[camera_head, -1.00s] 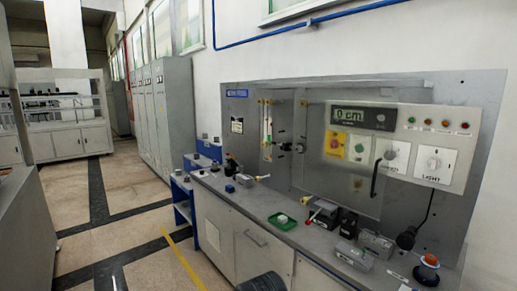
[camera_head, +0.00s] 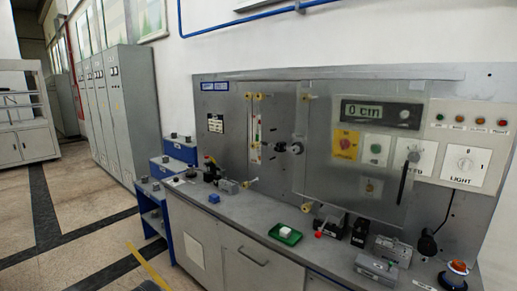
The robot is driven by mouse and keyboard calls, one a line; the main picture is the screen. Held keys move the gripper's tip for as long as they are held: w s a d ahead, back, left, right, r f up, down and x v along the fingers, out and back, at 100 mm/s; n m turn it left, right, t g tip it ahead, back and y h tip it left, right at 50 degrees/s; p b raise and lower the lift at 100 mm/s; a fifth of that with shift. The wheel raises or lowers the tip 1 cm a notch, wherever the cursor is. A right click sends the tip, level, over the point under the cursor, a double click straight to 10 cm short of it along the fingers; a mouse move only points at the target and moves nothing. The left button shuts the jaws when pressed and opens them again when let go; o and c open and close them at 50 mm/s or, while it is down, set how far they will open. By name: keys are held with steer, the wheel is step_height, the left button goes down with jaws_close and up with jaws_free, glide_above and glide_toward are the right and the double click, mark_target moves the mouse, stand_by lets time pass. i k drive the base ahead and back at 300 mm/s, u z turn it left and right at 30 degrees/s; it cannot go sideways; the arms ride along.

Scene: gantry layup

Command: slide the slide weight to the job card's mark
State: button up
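A grey panel (camera_head: 228,150) stands at the back of the bench. A small pale card with dark marks (camera_head: 215,124), perhaps the job card, is on its left part; its writing is too small to read. Right of it is a narrow upright strip (camera_head: 256,135) with small coloured marks and yellow fittings at its ends. A dark round knob (camera_head: 295,148) sticks out to the right of the strip. I cannot tell which part is the slide weight. A display (camera_head: 368,112) reads "0 cm". My gripper is not in view.
The bench top carries a green tray with a white block (camera_head: 285,234), a blue block (camera_head: 214,198), and several metal and black devices (camera_head: 377,266). A clear hinged cover with a dark handle (camera_head: 406,178) spans the panel's middle.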

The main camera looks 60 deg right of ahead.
mark_target(280, 147)
steer(key=z, duration=0.3)
steer(key=i, duration=0.75)
steer(key=z, duration=0.6)
